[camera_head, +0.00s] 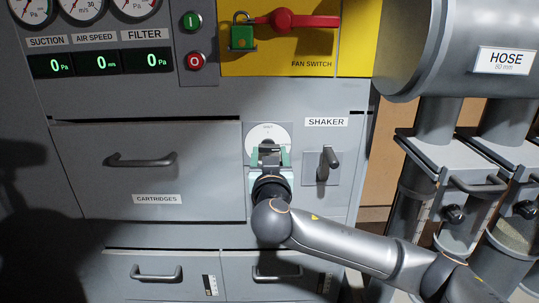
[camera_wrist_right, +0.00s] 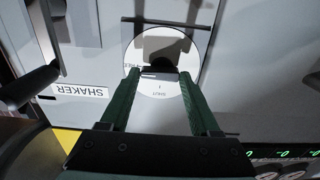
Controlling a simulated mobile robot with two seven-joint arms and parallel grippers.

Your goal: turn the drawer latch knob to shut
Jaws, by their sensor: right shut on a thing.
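The latch knob (camera_wrist_right: 158,69) is a small dark piece on a round white dial (camera_head: 267,133), right of the cartridges drawer (camera_head: 215,165). In the wrist view the dial (camera_wrist_right: 173,88) shows upside down, with "SHUT" lettering and a small mark below the knob. My right gripper (camera_head: 269,154) is at the dial, its green fingers on either side of the knob and shut on it. The gripper hides much of the dial in the head view, so the knob's exact angle is hard to read. My left gripper is in neither view.
The shaker lever (camera_head: 329,158) stands close right of the dial. The cartridges drawer handle (camera_head: 140,160) sticks out at left. Lower drawers with handles (camera_head: 156,273) lie below. A hose drum (camera_head: 430,50) and canisters (camera_head: 465,205) stand at right.

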